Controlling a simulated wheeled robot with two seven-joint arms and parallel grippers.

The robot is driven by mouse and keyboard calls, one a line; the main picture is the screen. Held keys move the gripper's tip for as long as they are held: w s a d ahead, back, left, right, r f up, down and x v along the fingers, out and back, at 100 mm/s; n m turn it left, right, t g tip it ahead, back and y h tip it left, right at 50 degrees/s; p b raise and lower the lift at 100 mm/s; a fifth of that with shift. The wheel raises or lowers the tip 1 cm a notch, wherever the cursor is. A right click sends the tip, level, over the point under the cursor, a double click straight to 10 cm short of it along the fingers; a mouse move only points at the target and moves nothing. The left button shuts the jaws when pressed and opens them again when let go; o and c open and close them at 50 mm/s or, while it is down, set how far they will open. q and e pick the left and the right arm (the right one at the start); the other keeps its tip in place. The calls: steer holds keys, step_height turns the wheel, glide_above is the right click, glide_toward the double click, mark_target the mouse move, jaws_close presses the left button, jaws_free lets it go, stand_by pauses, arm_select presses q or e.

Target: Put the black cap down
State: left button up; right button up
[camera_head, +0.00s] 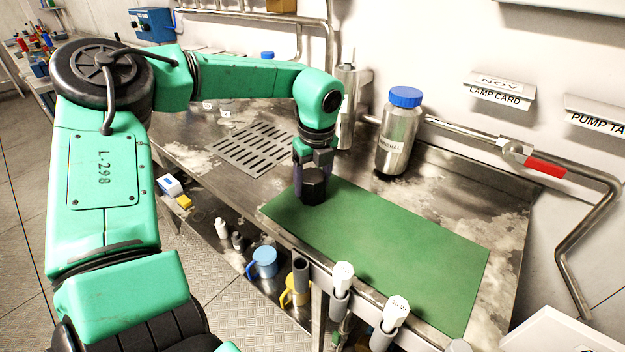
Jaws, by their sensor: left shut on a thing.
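The black cap (314,187) is a short dark cylinder at the left end of the green mat (400,246). My left gripper (316,172) points down over the cap and is shut on it. The cap's underside is at or very near the mat; I cannot tell whether it touches. The gripper's fingers are dark and partly merge with the cap. My right gripper is not in view.
A steel bottle with a blue lid (398,135) stands behind the mat. A slotted drain grate (252,147) lies left of it. White-capped tubes (342,278) stand at the front edge. A pipe with a red valve handle (545,167) runs along the wall. Most of the mat is clear.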

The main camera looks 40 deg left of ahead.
mark_target(316, 179)
arm_select(q)
steer(key=shift+f, duration=0.15)
steer(key=o, duration=1.2)
steer(key=shift+o, duration=0.2)
step_height(316, 179, up, 12)
steer(key=d, duration=0.1)
steer(key=shift+s+d+r+b, duration=0.2)
steer(key=shift+s+d+b, duration=0.05)
steer(key=shift+s+b, duration=0.05)
